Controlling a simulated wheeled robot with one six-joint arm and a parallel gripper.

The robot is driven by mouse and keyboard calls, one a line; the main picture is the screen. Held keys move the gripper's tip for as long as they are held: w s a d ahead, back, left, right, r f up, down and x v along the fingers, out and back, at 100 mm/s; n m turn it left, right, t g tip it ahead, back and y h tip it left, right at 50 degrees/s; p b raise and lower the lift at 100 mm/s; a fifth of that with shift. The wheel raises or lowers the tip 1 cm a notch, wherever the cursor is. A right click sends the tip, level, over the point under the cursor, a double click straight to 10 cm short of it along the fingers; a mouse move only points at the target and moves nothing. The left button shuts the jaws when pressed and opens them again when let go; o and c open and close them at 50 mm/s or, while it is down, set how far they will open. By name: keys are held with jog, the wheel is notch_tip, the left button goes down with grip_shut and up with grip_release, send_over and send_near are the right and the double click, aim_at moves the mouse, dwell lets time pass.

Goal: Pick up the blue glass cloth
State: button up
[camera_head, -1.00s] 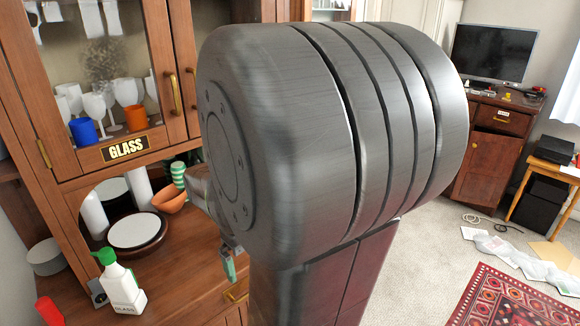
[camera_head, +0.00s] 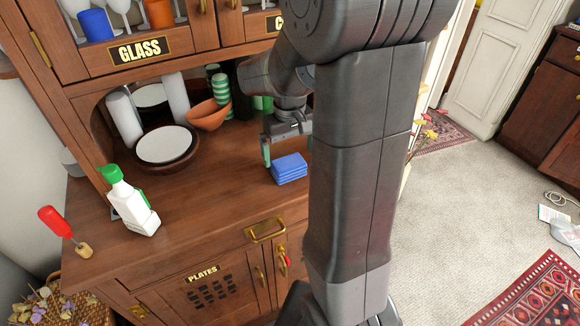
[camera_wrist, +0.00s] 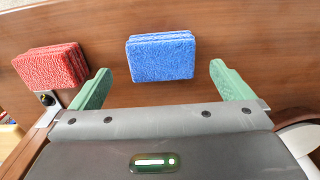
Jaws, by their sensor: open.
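The blue glass cloth (camera_head: 289,168) is a folded stack lying on the wooden sideboard top near its front edge, left of my arm. In the wrist view the blue cloth (camera_wrist: 161,56) lies ahead of my gripper (camera_wrist: 162,85), between the lines of its two green fingers but beyond their tips. My gripper also shows in the head view (camera_head: 287,150), just behind and above the cloth. It is open and empty, and no contact with the cloth shows. My arm hides the right part of the sideboard in the head view.
A red folded cloth (camera_wrist: 51,68) lies left of the blue one in the wrist view. An orange bowl (camera_head: 208,114), a dark dish with a white plate (camera_head: 165,145), and a white spray bottle (camera_head: 132,205) stand on the sideboard. The wood (camera_head: 215,180) left of the cloth is clear.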

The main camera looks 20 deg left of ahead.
aim_at(288, 162)
jog(key=shift+a+f+p, duration=0.1)
jog(key=shift+f+p, duration=0.2)
jog(key=shift+f, duration=2.5)
jog(key=shift+c, duration=0.2)
jog(key=c, duration=1)
